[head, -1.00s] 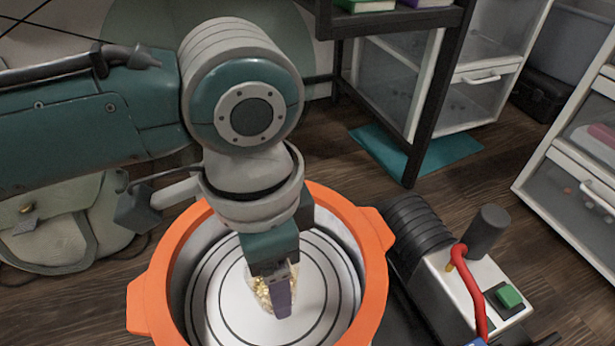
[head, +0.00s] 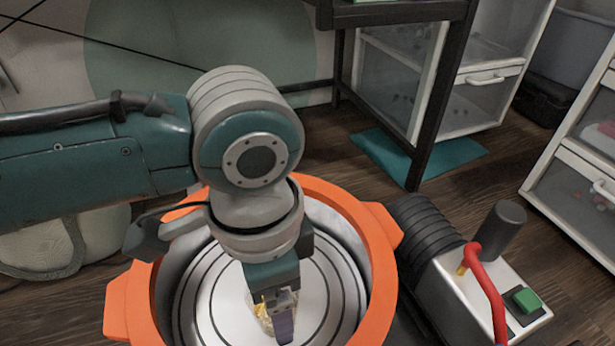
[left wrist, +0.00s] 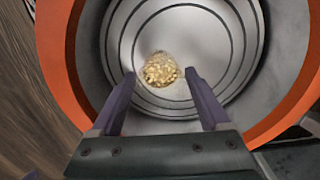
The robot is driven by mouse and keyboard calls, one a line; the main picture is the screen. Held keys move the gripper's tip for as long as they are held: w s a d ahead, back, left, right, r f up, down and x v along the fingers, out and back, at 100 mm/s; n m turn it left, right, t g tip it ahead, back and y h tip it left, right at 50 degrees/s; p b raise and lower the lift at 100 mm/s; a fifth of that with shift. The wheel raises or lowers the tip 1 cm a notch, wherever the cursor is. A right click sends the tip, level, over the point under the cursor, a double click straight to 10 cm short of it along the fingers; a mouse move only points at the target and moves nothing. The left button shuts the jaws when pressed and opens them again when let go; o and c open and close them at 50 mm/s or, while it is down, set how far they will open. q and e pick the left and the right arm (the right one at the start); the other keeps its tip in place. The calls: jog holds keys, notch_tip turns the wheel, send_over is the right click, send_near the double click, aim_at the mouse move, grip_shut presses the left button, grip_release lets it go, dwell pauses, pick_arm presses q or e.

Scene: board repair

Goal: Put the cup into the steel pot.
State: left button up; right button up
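The pot (head: 375,262) has a thick orange rim with side lugs and a grey metal inside with concentric rings; it also fills most of the left wrist view (left wrist: 56,60). A small rounded thing with a gold-speckled surface (left wrist: 161,70), the only cup-like thing in view, shows inside the pot's outline. My left gripper (left wrist: 160,76) points down into the pot, its two purple fingers apart on either side of this thing, with gaps showing. In the head view the gripper (head: 282,322) partly hides the gold-speckled thing (head: 261,318). My right gripper is out of view.
A grey machine (head: 478,290) with a black ribbed part, red cable and green button stands close right of the pot. A dark-framed table (head: 430,110) and white drawer units (head: 485,75) stand behind. Wooden floor (head: 470,190) shows between them.

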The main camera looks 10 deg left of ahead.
pick_arm(q)
jog(key=shift+o, duration=1.4)
notch_tip(320, 180, up, 12)
jog(key=p, duration=0.9)
jog(key=s+d+r+n+t+h, duration=0.1)
jog(key=s+d+n+h, duration=0.15)
jog(key=s+d, duration=0.3)
jog(key=s+a+r+n+t+y, duration=0.1)
jog(key=s+a+n, duration=0.2)
jog(key=a, duration=0.4)
jog(key=s+a+r+n+t+y, duration=0.1)
jog(key=s+a+n, duration=0.2)
jog(key=a, duration=0.5)
jog(key=shift+s+a+r+n+t, duration=0.15)
jog(key=shift+s+n+t, duration=0.05)
jog(key=shift+n+t, duration=0.15)
